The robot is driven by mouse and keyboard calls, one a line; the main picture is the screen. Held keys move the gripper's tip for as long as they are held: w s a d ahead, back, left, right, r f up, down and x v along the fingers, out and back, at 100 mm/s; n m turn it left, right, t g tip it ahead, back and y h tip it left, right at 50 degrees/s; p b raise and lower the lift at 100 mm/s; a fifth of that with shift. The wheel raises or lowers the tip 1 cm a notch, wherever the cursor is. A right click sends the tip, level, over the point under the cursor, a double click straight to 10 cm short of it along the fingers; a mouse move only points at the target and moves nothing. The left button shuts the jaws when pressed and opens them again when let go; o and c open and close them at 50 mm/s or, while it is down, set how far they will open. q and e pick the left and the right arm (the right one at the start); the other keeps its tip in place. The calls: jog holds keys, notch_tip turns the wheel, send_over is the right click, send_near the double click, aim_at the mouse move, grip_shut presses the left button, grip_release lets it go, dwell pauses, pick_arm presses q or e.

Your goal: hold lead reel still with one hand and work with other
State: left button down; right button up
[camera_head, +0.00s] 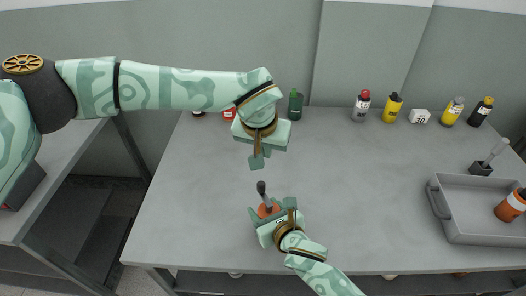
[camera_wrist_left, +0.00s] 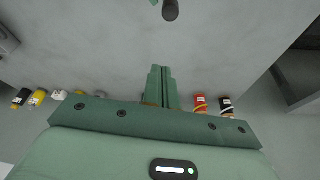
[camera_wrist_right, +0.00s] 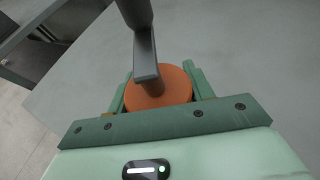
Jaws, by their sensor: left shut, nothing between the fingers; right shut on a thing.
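The lead reel (camera_head: 264,212) is an orange disc on the near left part of the table, with a grey crank and a dark upright knob (camera_head: 261,187). My right gripper (camera_head: 271,209) is shut on the reel. In the right wrist view the orange reel (camera_wrist_right: 176,84) sits between the two fingers, and the grey crank (camera_wrist_right: 146,56) crosses in front of it. My left gripper (camera_head: 257,166) is shut and empty, above the table and beyond the knob. In the left wrist view its fingers (camera_wrist_left: 161,72) are together, and the dark knob (camera_wrist_left: 170,11) shows apart from them at the top edge.
A grey tray (camera_head: 441,206) at the right holds an orange bottle (camera_head: 511,206). A dark holder (camera_head: 481,169) with a pale-handled tool stands behind it. Several bottles and a white box (camera_head: 420,117) line the back edge. The table's middle (camera_head: 355,185) is clear.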

pick_arm(q)
notch_tip(320, 180, down, 7)
jog(key=s, duration=0.1)
jog(key=shift+s+a+r, duration=0.15)
jog(key=shift+s+a, duration=0.05)
jog(key=shift+s, duration=0.1)
